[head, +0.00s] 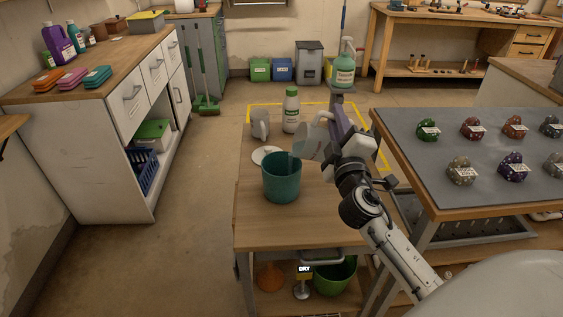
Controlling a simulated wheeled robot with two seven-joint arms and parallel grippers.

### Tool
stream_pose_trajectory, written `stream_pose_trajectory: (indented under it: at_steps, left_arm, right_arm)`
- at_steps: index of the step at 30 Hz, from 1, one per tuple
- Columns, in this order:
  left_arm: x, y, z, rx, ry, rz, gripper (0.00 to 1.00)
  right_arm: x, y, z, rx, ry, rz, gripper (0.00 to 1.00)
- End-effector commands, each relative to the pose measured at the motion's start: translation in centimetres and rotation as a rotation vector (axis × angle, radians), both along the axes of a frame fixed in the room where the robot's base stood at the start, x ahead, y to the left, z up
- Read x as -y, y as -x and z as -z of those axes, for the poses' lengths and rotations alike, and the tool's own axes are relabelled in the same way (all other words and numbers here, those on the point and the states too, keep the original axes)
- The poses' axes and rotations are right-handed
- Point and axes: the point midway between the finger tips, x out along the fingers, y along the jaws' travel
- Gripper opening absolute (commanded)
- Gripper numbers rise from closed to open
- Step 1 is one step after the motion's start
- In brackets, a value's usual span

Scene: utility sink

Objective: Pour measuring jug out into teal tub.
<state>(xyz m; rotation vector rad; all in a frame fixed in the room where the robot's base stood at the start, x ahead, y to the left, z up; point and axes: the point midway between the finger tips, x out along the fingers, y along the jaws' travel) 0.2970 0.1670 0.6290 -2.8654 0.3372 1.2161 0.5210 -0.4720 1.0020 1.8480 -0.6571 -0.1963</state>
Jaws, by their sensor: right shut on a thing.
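The teal tub (281,184) stands upright on the wooden table, open at the top. The pale measuring jug (309,144) is tilted to the left, with its lip low above the tub's right rim. A narrow grey-blue strip shows between the jug's lip and the inside of the tub; it looks like a stream, but I cannot be sure. My right gripper (332,129) is shut on the jug and holds it up off the table, on the tub's right side. The inside of the jug and the tub's bottom are hidden. My left gripper is out of view.
A white bottle with a green cap (291,110), a grey-white object (260,124) and a white disc (266,154) are behind the tub. A green pump bottle (344,72) stands farther back. The wooden tabletop (285,222) is clear in front of the tub.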

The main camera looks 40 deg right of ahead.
Motion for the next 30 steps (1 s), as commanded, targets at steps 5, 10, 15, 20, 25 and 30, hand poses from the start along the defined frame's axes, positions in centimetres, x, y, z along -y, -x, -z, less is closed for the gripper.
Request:
stream_pose_trajectory:
  at_steps: [5, 10, 15, 20, 25, 30]
  left_arm:
    - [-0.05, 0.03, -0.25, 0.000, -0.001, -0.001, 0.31]
    - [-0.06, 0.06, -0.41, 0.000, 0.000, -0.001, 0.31]
    - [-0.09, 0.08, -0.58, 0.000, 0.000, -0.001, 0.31]
    - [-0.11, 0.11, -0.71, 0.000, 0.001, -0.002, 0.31]
    - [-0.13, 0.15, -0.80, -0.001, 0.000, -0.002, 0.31]
    - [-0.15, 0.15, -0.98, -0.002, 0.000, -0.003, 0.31]
  right_arm:
    - [-0.15, -0.08, -0.39, -0.006, 0.017, -0.001, 0.00]
    - [-0.24, -0.14, -0.53, -0.014, 0.030, 0.000, 0.00]
    - [-0.36, -0.19, -0.69, -0.020, 0.044, 0.000, 0.00]
    - [-0.47, -0.24, -0.82, -0.027, 0.057, 0.000, 0.00]
    - [-0.71, -0.37, -0.93, -0.034, 0.068, -0.001, 0.00]
    - [-1.01, -0.53, -1.07, -0.042, 0.083, 0.000, 0.00]
